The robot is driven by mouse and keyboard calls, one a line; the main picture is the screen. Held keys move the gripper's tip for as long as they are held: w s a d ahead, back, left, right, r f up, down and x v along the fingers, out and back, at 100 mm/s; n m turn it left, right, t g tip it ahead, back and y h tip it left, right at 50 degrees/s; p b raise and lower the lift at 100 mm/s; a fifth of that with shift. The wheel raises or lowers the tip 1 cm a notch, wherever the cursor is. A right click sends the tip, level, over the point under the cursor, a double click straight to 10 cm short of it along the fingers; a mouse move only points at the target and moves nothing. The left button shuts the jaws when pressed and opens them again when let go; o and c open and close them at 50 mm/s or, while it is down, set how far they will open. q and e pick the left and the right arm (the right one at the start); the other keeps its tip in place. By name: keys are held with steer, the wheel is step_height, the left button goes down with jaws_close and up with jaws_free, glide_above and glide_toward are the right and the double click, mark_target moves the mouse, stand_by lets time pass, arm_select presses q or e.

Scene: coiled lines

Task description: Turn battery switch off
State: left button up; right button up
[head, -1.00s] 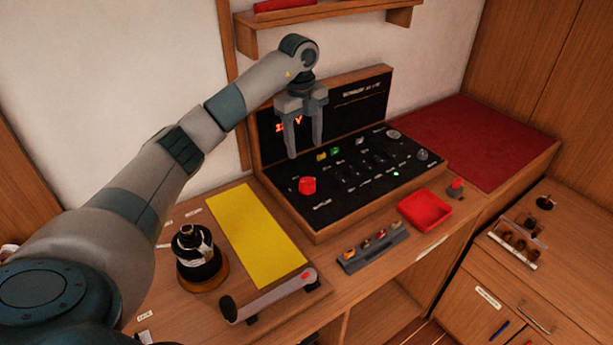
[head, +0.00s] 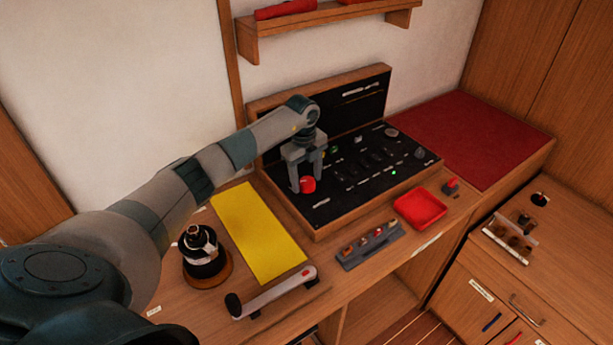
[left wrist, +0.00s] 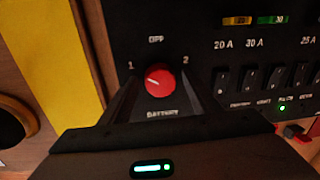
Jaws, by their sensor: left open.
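The red battery switch knob (head: 307,184) sits at the front left of the black control panel (head: 340,206). In the left wrist view the knob (left wrist: 159,80) has the labels 1, OFF and 2 around it and BATTERY below it. A pale mark on the knob lies on its left side, toward 1. My left gripper (head: 308,188) is open and points down at the knob, with one finger on each side. In the left wrist view its fingers (left wrist: 160,95) flank the knob; I cannot tell whether they touch it. My right gripper is not in view.
Breaker switches (left wrist: 265,82) stand right of the knob. A yellow mat (head: 258,232), a dark bottle-like object (head: 200,250) and a lever handle (head: 275,293) lie to the left and front. A red tray (head: 420,208) and a grey rack (head: 370,246) stand before the panel.

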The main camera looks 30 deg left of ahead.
arm_select(q)
steer(key=shift+c, duration=0.5)
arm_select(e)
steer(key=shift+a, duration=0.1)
arm_select(q)
steer(key=c, duration=1)
steer(key=shift+o, duration=0.2)
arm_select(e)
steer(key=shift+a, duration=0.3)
